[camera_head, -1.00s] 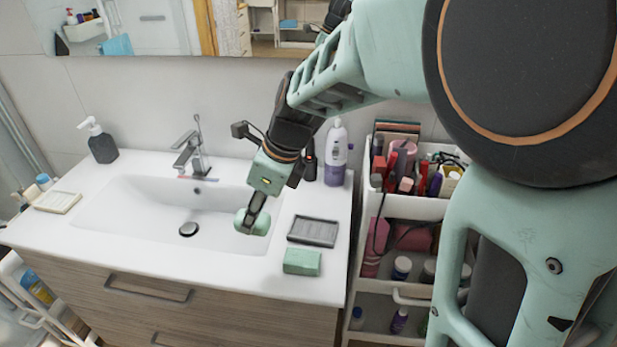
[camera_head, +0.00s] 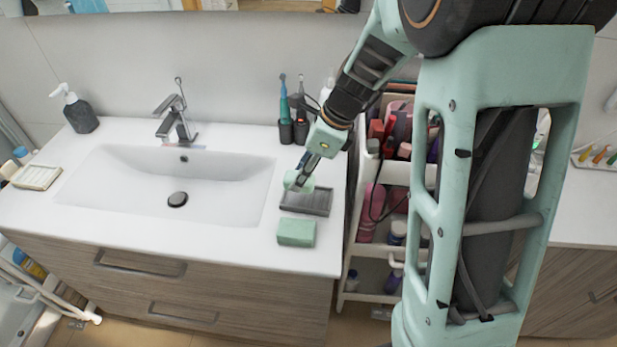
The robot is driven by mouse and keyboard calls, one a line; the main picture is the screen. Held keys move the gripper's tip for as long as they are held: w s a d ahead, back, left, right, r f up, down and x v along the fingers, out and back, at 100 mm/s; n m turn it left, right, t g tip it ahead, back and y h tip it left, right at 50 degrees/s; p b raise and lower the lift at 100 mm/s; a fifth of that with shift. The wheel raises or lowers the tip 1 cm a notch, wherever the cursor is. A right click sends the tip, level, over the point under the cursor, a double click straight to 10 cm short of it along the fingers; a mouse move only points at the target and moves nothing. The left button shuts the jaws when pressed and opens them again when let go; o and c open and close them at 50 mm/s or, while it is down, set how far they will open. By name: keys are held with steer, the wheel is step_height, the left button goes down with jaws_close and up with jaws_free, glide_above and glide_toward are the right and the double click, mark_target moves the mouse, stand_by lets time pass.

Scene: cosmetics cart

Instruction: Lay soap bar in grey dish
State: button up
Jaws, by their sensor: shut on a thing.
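A pale green soap bar (camera_head: 293,182) is held at the tip of my gripper (camera_head: 304,177), which is shut on it. The grey dish (camera_head: 319,207), a flat rectangular tray, lies on the white counter right of the basin. The bar overlaps the dish's back left part in the picture and hides that corner. I cannot tell whether the bar touches the dish or hangs just above it. The bar looks tilted. The visible part of the dish is empty.
A green block (camera_head: 296,233) lies on the counter just in front of the dish. Cups with toothbrushes (camera_head: 293,131) stand behind my gripper. The sink basin (camera_head: 225,190) is left, a filled cosmetics cart (camera_head: 362,222) right. A cream dish (camera_head: 38,177) is far left.

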mark_target(309, 187)
steer(key=shift+w+d+f, duration=0.25)
steer(key=shift+d+f, duration=0.45)
steer(key=shift+f, duration=0.2)
steer(key=shift+w+d+f, duration=0.1)
steer(key=shift+d+f, duration=0.05)
steer(key=shift+f, duration=0.75)
steer(key=shift+d+f, duration=0.15)
steer(key=shift+f, duration=0.75)
steer(key=shift+f+b, duration=0.25)
steer(key=shift+b, duration=0.1)
steer(key=o, duration=1.2)
steer(key=shift+r, duration=0.1)
